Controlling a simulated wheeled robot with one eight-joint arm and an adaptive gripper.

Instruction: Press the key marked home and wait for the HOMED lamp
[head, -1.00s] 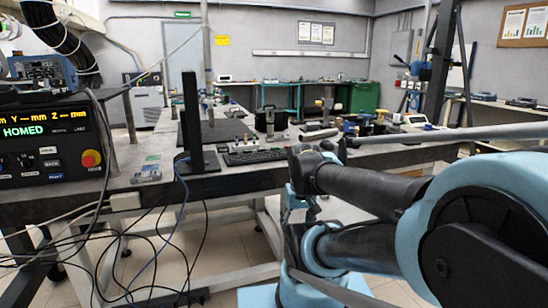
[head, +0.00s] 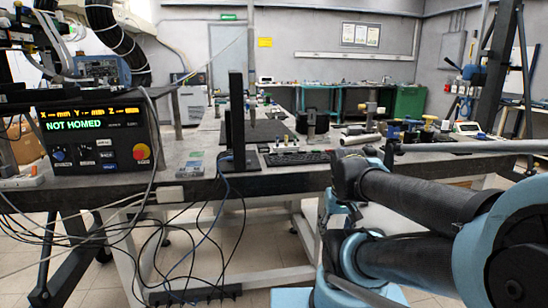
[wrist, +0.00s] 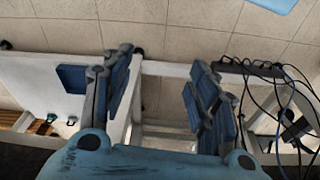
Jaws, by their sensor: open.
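The controller panel (head: 125,170) stands at the left of the head view. Its lit display (head: 78,124) reads NOT HOMED in green, with an amber X, Y, Z line above. Small keys (head: 105,142), a knob and a red button on a yellow base (head: 141,153) sit below. The labels are too small to tell which key is marked home. My gripper (wrist: 160,62) is open and empty in the wrist view, above the floor and well away from the panel. In the head view my arm is at the lower right, and the gripper's fingers cannot be made out.
A long bench (head: 220,183) runs beside the panel, with a black upright plate (head: 236,118), a keyboard (head: 297,158) and several tools on it. Loose cables (head: 165,235) hang in front of its frame. A power strip (wrist: 250,68) shows in the wrist view.

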